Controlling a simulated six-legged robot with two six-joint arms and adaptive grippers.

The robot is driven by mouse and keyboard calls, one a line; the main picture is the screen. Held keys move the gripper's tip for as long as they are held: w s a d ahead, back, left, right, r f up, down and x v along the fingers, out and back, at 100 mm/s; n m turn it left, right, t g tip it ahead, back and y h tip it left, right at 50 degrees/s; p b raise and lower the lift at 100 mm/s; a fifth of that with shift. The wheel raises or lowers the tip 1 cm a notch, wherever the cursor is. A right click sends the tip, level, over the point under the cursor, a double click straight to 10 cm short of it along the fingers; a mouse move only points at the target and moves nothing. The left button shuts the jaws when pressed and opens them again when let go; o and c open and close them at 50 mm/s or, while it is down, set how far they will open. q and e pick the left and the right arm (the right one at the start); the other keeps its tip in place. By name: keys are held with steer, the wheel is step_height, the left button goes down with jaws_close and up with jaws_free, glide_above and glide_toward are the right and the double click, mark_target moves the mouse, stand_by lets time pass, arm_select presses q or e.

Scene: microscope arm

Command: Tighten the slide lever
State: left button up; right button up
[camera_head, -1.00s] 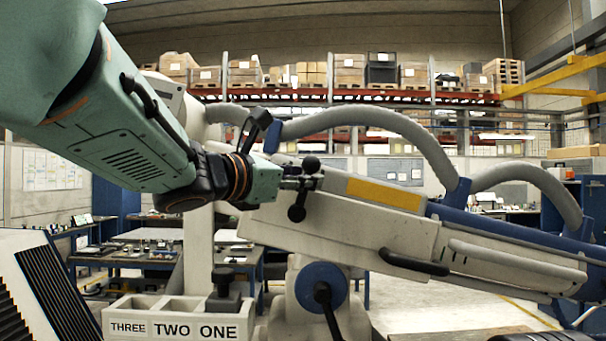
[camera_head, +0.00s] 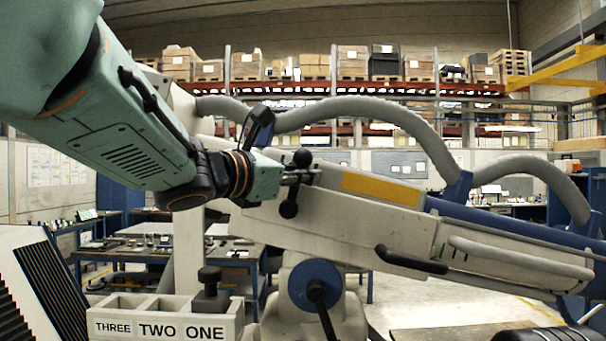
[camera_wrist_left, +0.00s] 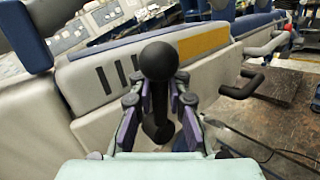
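The lever with two black ball ends (camera_head: 289,209) sits on the side of the beige microscope arm (camera_head: 340,228), tilted slightly from upright. It stands in the middle of the left wrist view (camera_wrist_left: 157,62), one ball towards me. My left gripper (camera_head: 306,177) reaches it from the left. In the wrist view, its two fingers (camera_wrist_left: 158,92) stand on either side of the lever's bar, with a narrow gap visible on each side; they look open around it. Firm contact is not visible. My right gripper is not in view.
A black handle (camera_head: 410,262) juts from the arm's side, right of the lever. A blue round joint (camera_head: 312,272) with a black lever is below. A bin labelled THREE, TWO, ONE (camera_head: 165,332) stands lower left, with a black knobbed part (camera_head: 210,290) in it.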

arm_select(q)
steer(key=shift+s+a+r, duration=0.1)
steer(key=shift+s+a, duration=0.05)
steer(key=shift+a, duration=0.05)
jaws_close()
steer(key=a+n+t+b, duration=0.1)
steer(key=n+b, duration=0.1)
steer(key=b, duration=0.6)
steer(key=a+n+t+h+b, duration=0.1)
steer(key=a+n+t+b, duration=0.1)
steer(key=b, duration=0.6)
steer(key=shift+n+t+h, duration=0.3)
steer(key=shift+n, duration=0.3)
steer(key=shift+a+n+t+b, duration=0.45)
steer(key=shift+n+b, duration=0.35)
steer(key=shift+b, duration=0.8)
steer(key=shift+o, duration=0.8)
jaws_free()
steer(key=o, duration=0.4)
steer(key=shift+s+a, duration=0.2)
steer(key=shift+s, duration=0.15)
steer(key=shift+w+d, duration=0.15)
steer(key=shift+w, duration=0.05)
